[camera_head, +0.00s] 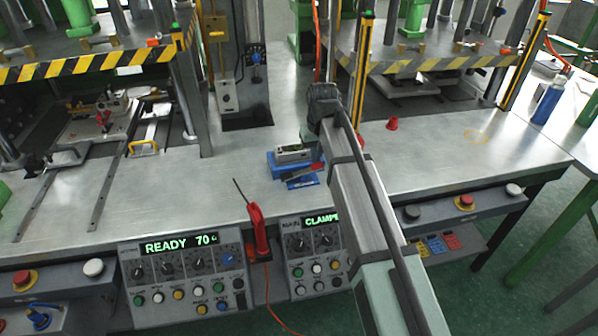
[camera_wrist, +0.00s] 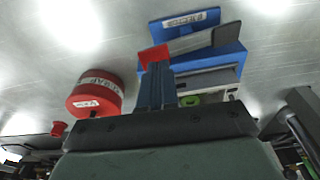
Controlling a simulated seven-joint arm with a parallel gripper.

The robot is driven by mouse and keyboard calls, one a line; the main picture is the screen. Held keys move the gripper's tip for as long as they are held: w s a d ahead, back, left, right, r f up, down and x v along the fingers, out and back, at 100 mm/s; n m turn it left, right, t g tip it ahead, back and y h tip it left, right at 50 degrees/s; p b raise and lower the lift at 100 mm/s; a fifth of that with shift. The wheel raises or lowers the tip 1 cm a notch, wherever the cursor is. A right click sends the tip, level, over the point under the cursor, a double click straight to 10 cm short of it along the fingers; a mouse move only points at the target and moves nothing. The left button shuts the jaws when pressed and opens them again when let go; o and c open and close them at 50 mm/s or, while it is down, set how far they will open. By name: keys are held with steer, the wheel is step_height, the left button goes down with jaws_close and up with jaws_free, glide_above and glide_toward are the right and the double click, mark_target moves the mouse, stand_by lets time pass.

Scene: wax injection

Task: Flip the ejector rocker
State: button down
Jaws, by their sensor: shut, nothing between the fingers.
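A small blue fixture (camera_head: 285,168) with a metal block (camera_head: 293,153) on it stands on the bench. A flat dark grey bar with a red end (camera_head: 318,167) lies at its front; I cannot tell if this is the ejector rocker. In the wrist view the grey bar (camera_wrist: 192,43) runs across the blue fixture, its red end (camera_wrist: 153,56) at the left. My gripper (camera_wrist: 156,68) is shut and empty, its fingertips close to the red end. Whether they touch it is unclear. In the head view my arm hides the fingers.
A round red labelled container (camera_wrist: 96,93) stands left of my fingers in the wrist view. A small red cup (camera_head: 392,124) and a blue bottle (camera_head: 548,101) stand to the right. A red-handled tool (camera_head: 257,228) is at the bench's front edge. Striped press guards (camera_head: 90,62) stand behind.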

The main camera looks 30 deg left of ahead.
steer(key=shift+f, duration=1.45)
stand_by(1.0)
steer(key=shift+r, duration=3.55)
steer(key=shift+w, duration=0.1)
